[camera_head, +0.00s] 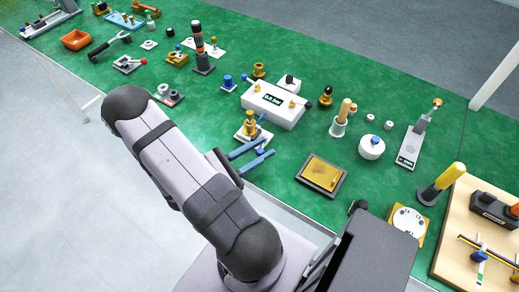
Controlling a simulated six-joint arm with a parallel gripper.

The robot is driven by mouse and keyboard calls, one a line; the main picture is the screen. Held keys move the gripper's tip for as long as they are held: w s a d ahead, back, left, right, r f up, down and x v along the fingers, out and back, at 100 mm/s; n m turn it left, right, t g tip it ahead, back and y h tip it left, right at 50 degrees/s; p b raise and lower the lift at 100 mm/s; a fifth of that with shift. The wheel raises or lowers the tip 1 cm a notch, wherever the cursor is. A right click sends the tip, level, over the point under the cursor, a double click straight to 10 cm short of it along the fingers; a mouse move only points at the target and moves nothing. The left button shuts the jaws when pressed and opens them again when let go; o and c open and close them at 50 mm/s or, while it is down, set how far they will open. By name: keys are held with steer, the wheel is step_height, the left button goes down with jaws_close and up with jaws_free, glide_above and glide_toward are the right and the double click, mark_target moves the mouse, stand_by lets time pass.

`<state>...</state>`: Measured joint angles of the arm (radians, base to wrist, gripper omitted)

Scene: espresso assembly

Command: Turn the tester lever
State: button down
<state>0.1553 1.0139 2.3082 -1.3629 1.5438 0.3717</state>
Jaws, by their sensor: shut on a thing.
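The tester looks to be the white box (273,112) with a dark display reading about "0.0 bar", near the middle of the green table. A brass fitting (249,122) with a thin blue piece beside it stands on a small white base just in front of the box. My gripper (267,148) has two blue fingers and is low over the table, close in front of the brass fitting. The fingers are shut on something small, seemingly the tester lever. The contact is too small to see clearly.
A dark tray with a brass plate (322,173) lies right of my gripper. A white pot (371,148) and a cup with a wooden handle (338,127) stand beyond it. A blue knobbed part (228,84) stands left of the box. The table's front edge runs close by.

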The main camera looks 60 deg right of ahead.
steer(key=t, duration=0.1)
steer(key=s+n+t, duration=0.1)
steer(key=n+t, duration=0.1)
steer(key=shift+s+d+f+h, duration=0.15)
steer(key=shift+d+f+h, duration=0.15)
steer(key=shift+s+d+n+t, duration=0.15)
steer(key=shift+n+t, duration=0.35)
steer(key=shift+t, duration=0.2)
steer(key=c, duration=1.3)
jaws_free()
steer(key=shift+d, duration=0.1)
steer(key=shift+o, duration=0.2)
steer(key=shift+r, duration=0.15)
step_height(320, 180, up, 10)
steer(key=p, duration=0.8)
steer(key=shift+p, duration=0.3)
